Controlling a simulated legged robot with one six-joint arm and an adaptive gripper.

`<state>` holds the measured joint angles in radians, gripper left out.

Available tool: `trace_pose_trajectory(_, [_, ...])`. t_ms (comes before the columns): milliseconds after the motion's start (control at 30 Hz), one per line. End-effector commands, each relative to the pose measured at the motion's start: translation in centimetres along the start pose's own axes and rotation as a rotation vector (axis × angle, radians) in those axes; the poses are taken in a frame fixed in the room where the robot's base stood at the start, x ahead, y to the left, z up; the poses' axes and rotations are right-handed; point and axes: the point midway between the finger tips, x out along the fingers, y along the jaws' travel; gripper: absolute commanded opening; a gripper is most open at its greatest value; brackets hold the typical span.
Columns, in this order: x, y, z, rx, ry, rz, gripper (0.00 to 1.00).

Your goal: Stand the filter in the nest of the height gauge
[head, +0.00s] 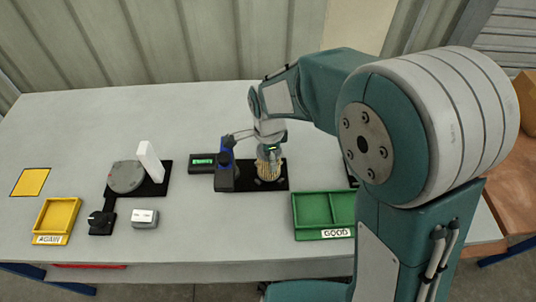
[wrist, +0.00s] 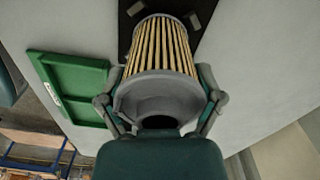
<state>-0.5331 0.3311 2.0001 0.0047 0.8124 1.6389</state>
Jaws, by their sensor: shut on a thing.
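The filter (wrist: 162,62) is a pleated tan cylinder with a grey end cap; in the wrist view it sits between the fingers of my gripper (wrist: 160,100), which is shut on it at the cap. In the head view the filter (head: 269,168) looks upright over the black base of the height gauge (head: 225,168), to the right of its blue post. The nest is mostly hidden beneath the filter, and I cannot tell whether the filter touches it. My gripper (head: 270,147) is above the filter in the head view.
A green tray marked GOOD (head: 323,234) stands at the front right. A small display box (head: 202,162) is left of the gauge. Further left are a round grey plate (head: 127,176) with a white block (head: 150,161), and a yellow AGAIN tray (head: 52,239). The table's back is clear.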

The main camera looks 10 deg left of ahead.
Motion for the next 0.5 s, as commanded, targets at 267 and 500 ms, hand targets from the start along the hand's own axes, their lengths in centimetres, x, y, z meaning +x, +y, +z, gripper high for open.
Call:
trace_pose_trajectory(267, [-0.01,0.0,0.0,0.0,0.0,0.0,0.28])
trace_pose_trajectory(500, [0.3,0.02,0.0,0.0,0.0,0.001,0.28])
